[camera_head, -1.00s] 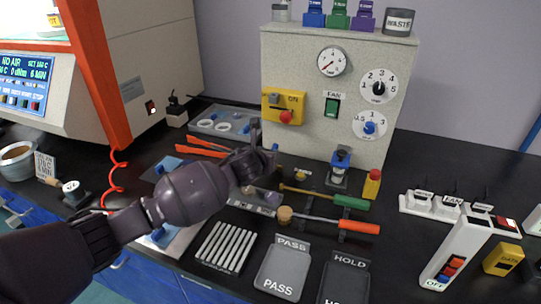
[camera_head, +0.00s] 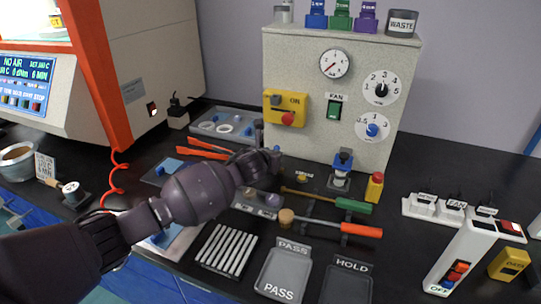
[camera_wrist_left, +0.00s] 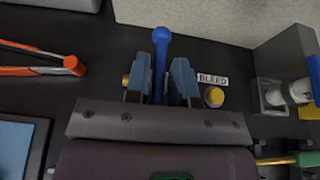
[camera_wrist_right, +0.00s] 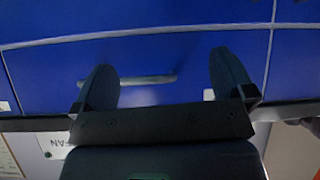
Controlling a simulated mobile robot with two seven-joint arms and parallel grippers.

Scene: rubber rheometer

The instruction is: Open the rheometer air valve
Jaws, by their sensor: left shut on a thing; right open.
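A blue lever with a round tip (camera_wrist_left: 161,50) stands between the fingers of my left gripper (camera_wrist_left: 161,82) in the left wrist view. The gripper is shut on it. A brass part shows at the left finger. A small "BLEED" label (camera_wrist_left: 212,79) and a brass knob (camera_wrist_left: 214,97) sit just right of the fingers. In the head view my left gripper (camera_head: 268,158) is low in front of the grey panel, and it hides most of the valve. The rheometer display (camera_head: 25,72) reads "NO AIR". My right gripper (camera_wrist_right: 165,85) is open and empty, facing a blue cabinet front.
The grey control panel (camera_head: 300,62) with gauges and dials rises behind the gripper. Orange-handled pliers (camera_head: 207,148) lie left of it. Screwdriver-like tools (camera_head: 325,200), a slotted rack (camera_head: 227,248) and PASS and HOLD trays (camera_head: 283,272) lie in front.

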